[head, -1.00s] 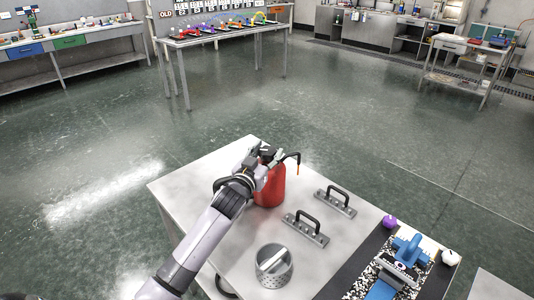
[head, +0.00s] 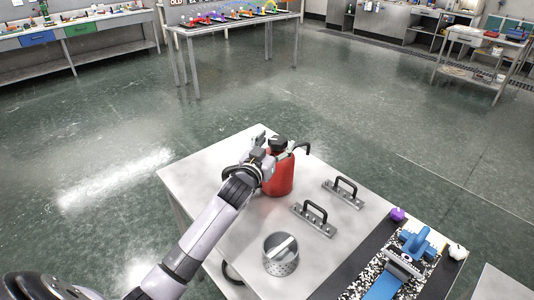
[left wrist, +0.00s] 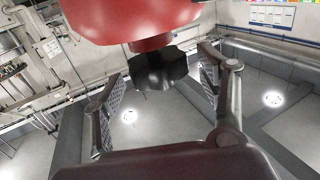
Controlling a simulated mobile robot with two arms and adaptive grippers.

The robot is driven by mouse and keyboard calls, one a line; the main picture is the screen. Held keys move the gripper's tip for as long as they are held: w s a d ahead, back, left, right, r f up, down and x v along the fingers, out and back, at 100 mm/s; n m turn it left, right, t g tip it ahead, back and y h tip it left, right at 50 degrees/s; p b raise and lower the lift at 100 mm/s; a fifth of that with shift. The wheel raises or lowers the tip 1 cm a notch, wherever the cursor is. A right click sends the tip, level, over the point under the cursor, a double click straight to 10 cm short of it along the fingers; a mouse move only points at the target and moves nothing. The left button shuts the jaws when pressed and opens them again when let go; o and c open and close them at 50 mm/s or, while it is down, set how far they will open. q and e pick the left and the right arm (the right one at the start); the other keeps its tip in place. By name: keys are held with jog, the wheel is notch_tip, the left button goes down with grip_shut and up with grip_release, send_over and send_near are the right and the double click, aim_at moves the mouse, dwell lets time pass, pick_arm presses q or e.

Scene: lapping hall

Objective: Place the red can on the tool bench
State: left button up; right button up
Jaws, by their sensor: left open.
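The red can (head: 279,177), with a black cap and a bent dark spout, stands upright on a light metal-topped table (head: 220,165), near its far corner. My left gripper (head: 266,150) is open at the left of the can's top. In the left wrist view the can (left wrist: 130,18) fills the top edge, and its black cap shows between the spread fingers of the left gripper (left wrist: 158,75), with gaps at both sides. My right gripper is not in view. Several benches show, and I cannot tell which is the tool bench.
On the same table are two black-handled metal plates (head: 314,219) (head: 343,192), a perforated metal cup (head: 281,255), a purple knob (head: 398,214) and a blue tool (head: 414,244). A bench with coloured items (head: 230,24) stands far back. Open green floor (head: 370,110) lies between.

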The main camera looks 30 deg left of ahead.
pick_arm(q)
jog(key=s+b, duration=0.1)
jog(key=s, duration=1)
jog(key=shift+d, duration=0.3)
jog(key=shift+s, duration=0.1)
